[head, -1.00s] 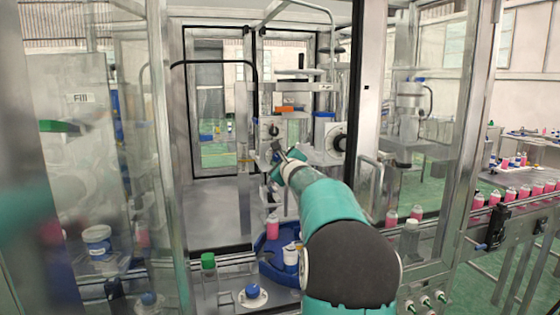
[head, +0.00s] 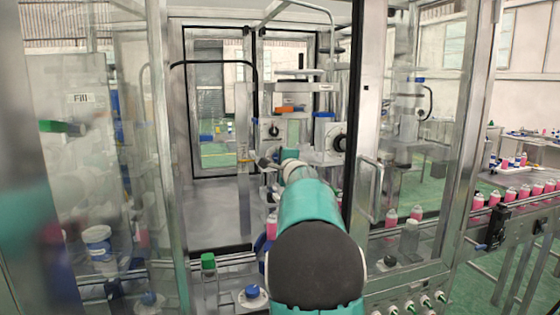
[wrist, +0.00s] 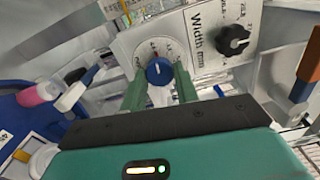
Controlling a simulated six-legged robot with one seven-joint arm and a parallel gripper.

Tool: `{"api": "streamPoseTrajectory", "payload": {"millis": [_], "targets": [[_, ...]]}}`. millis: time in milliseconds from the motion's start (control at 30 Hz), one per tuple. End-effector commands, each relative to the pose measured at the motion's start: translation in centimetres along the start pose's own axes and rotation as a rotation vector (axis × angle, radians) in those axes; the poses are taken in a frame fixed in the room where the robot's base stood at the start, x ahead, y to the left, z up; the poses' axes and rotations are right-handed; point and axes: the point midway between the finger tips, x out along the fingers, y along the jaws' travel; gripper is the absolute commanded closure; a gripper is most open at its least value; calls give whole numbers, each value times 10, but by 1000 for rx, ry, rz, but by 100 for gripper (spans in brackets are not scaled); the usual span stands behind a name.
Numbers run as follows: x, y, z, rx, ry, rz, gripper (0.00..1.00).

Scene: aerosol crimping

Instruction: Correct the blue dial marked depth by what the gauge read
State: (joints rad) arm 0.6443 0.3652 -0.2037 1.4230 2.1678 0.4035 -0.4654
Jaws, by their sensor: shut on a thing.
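The blue dial (wrist: 159,72) shows in the wrist view on a pale panel with a printed scale and a small red mark. It has a white pointer line. The two green fingers of my gripper (wrist: 160,84) are shut on the dial, one on each side. The lettering by this dial is partly covered and too small to read. A black dial (wrist: 233,40) on the neighbouring plate is marked "Width mm". In the head view my gripper (head: 268,161) is small at the machine and the blue dial cannot be made out. I cannot pick out a gauge reading.
In the wrist view a blue part (wrist: 38,122) lies at left and an orange-brown block (wrist: 307,70) stands at right. In the head view a glass door (head: 420,130) and metal frame posts flank my arm. Pink-filled cans (head: 510,194) line the conveyor at right.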

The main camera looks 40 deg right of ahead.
Motion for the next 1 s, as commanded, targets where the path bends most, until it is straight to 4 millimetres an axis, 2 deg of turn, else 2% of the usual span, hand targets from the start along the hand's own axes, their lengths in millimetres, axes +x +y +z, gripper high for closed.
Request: {"api": "streamPoseTrajectory", "payload": {"millis": [300,733,767,833,867,1000], "targets": [[0,0,-1,-101,2,1,93],[0,0,-2,-112,2,1,93],[0,0,-2,-111,2,1,66],[0,0,-1,-111,2,1,52],[0,0,-1,-111,2,1,48],[0,0,-1,-110,1,1,48]]}}
